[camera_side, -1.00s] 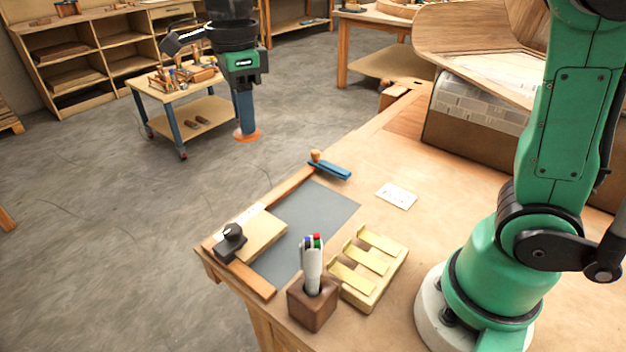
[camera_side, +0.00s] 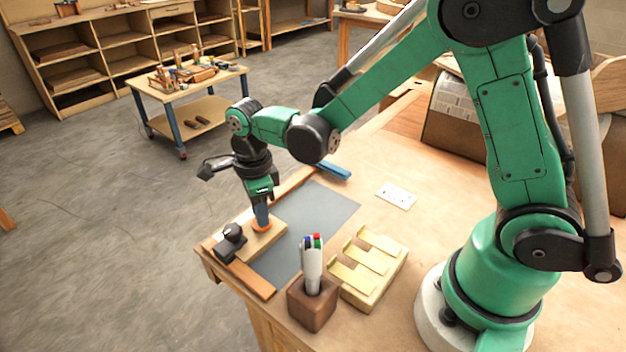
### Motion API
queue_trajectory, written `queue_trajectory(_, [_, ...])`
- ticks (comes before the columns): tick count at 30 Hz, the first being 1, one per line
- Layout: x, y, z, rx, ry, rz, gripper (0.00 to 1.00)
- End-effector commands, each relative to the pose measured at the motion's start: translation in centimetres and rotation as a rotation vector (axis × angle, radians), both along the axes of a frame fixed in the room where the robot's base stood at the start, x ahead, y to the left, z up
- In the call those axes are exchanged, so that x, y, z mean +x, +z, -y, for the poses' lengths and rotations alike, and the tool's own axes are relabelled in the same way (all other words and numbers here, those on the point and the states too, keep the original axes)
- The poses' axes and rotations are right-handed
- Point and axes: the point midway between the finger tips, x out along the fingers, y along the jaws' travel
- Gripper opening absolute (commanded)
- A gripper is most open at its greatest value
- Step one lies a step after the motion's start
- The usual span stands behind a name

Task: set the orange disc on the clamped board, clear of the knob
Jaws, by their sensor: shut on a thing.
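The orange disc (camera_side: 262,226) is at the tips of my gripper (camera_side: 262,218), low at the upper right part of the clamped board (camera_side: 261,241). My gripper points down and is shut on the disc. The disc appears to be on or just above the board; I cannot tell whether it touches. The black knob (camera_side: 233,232) of the clamp stands at the board's left end. A small gap of board shows between the knob and the disc.
A grey mat (camera_side: 325,211) lies beside the board. A wooden block with pens (camera_side: 312,298) and a pale slotted holder (camera_side: 369,266) stand to the right. A blue tool (camera_side: 334,171) lies behind the mat. A white card (camera_side: 397,195) lies on the open bench.

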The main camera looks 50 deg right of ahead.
Motion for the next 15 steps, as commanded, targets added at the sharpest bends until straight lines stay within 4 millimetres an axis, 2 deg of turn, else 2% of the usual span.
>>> queue_trajectory(12, [0.00, -0.62, 0.00, 0.000, 0.000, 0.000, 0.00])
queue_trajectory(13, [0.00, -0.62, 0.00, 0.000, 0.000, 0.000, 0.27])
queue_trajectory(15, [0.00, -0.59, 0.00, 0.000, 0.000, 0.000, 0.47])
